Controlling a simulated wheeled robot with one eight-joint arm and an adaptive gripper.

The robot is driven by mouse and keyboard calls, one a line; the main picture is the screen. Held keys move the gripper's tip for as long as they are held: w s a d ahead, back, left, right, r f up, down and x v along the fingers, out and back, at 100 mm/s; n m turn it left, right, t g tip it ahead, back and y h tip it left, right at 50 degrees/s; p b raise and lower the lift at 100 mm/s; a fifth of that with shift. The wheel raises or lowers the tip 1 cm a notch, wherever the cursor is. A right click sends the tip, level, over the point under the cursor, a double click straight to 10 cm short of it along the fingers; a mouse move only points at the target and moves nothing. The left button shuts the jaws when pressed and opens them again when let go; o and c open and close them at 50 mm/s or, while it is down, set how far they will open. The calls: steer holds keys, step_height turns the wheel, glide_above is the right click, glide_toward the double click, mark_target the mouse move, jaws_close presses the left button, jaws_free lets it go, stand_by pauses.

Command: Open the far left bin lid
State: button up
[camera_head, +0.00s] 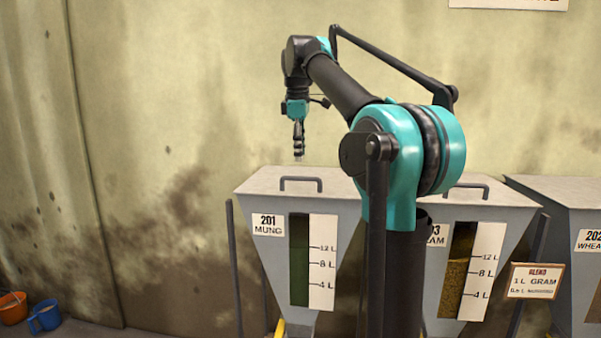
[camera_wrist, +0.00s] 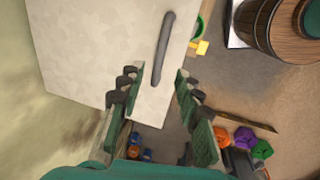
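The far left bin, labelled 201 MUNG (camera_head: 268,224), is a grey hopper with a level window showing green contents. Its flat grey lid (camera_head: 245,185) is closed and carries a dark bar handle (camera_head: 300,179). In the wrist view the pale lid (camera_wrist: 90,45) fills the upper left, with its handle (camera_wrist: 163,48) slanting near the lid's right edge. My gripper (camera_head: 298,158) points down above the handle, apart from it. In the wrist view my gripper (camera_wrist: 159,76) has its two fingers spread with nothing between them, and the handle shows just beyond the fingertips.
A second bin (camera_head: 497,213), partly hidden by my arm, and the 202 WHEAT bin (camera_head: 560,190) stand to the right. A wooden barrel (camera_wrist: 270,28) shows in the wrist view. The wall is close behind.

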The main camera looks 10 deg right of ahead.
steer(key=f, duration=0.2)
steer(key=w+f, duration=0.1)
steer(key=f, duration=0.4)
steer(key=shift+w+d, duration=0.15)
steer(key=shift+d, duration=0.1)
jaws_close()
